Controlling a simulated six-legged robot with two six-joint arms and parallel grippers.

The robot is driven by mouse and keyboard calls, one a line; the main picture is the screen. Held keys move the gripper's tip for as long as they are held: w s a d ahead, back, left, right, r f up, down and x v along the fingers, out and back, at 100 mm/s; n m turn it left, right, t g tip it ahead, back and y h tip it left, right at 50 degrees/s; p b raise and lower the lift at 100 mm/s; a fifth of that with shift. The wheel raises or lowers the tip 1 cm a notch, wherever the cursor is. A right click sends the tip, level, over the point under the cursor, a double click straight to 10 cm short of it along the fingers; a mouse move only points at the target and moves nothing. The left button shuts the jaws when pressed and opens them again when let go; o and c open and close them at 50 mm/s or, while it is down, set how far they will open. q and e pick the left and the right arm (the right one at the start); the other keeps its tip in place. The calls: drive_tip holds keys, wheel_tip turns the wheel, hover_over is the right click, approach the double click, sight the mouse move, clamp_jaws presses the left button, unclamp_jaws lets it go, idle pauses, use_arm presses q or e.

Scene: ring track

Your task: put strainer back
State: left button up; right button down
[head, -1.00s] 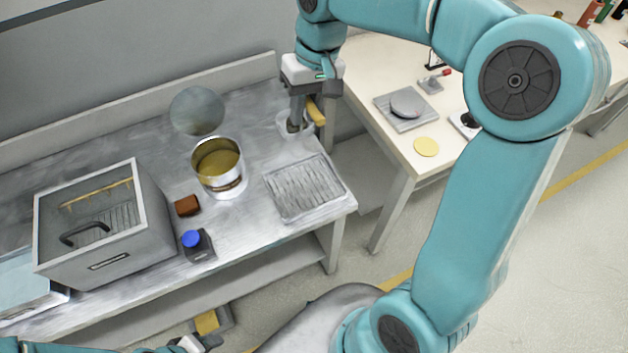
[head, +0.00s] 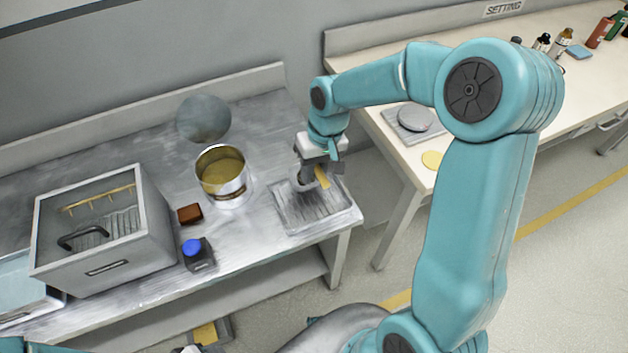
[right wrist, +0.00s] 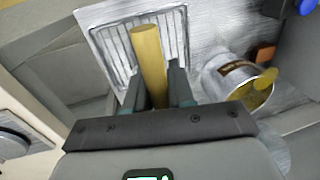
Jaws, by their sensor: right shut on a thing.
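The strainer's yellow handle (head: 322,177) is held in my right gripper (head: 308,182), which is shut on it. The strainer's bowl is mostly hidden behind the fingers in the head view. In the right wrist view the handle (right wrist: 150,62) stands between the two fingers. The gripper is over the ribbed metal tray (head: 285,218) at the right end of the steel bench; whether the strainer touches the tray I cannot tell. Only a small part of my left gripper (head: 189,349) shows at the bottom edge; its fingers are not clear.
A metal pot (head: 222,190) with yellow contents stands left of the tray. A round grey disc (head: 203,118) is behind it. A cream table (head: 385,125) is at right.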

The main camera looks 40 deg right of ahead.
wheel_tip(320, 180, down, 4)
drive_tip(key=shift+s+a, duration=0.1)
drive_tip(key=shift+f, duration=0.25)
drive_tip(key=c, duration=1)
unclamp_jaws()
drive_tip(key=shift+r, duration=0.1)
